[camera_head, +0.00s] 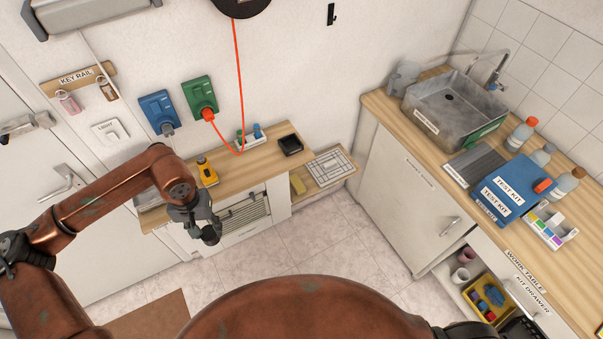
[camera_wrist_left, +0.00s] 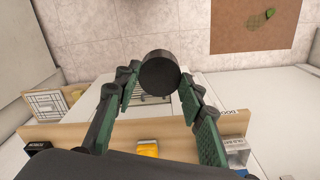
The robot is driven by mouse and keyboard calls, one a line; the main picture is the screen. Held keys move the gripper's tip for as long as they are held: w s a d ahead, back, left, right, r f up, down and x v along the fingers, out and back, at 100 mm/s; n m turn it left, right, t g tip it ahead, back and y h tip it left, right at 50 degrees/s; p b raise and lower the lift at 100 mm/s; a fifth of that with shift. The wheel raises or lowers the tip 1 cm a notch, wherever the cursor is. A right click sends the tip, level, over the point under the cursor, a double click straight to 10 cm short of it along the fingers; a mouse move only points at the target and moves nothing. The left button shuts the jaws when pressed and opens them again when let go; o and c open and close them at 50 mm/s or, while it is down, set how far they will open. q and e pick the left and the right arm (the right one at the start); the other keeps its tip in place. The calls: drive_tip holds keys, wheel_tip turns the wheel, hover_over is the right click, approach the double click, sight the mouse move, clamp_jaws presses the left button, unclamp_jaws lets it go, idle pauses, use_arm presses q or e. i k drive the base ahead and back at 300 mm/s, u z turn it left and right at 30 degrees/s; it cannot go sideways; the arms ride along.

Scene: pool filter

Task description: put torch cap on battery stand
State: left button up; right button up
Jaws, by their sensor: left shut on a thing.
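The torch cap, a short black cylinder (camera_wrist_left: 159,72), is between the green-padded fingers of my left gripper (camera_wrist_left: 158,88) in the wrist view, with its round end towards the camera. In the head view my left gripper (camera_head: 205,226) is shut on the dark cap (camera_head: 211,234), in front of the narrow wooden counter. What looks like the battery stand (camera_head: 250,139), a small white holder with green and blue pieces, is at the back of that counter, apart from the gripper. The yellow torch body (camera_head: 207,171) stands to its left; its yellow also shows in the wrist view (camera_wrist_left: 147,148).
A black tray (camera_head: 290,145) is right of the stand. A red cable (camera_head: 240,80) hangs to the counter from above, beside the green wall box (camera_head: 200,97). A wire rack (camera_head: 330,167) is at the right end. The floor (camera_head: 340,245) in front is clear.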

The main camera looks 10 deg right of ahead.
sight(268, 162)
drive_tip(key=z, duration=1.35)
drive_tip(key=i, duration=1.25)
drive_tip(key=u, duration=1.05)
drive_tip(key=i, duration=0.45)
drive_tip(key=u, duration=0.55)
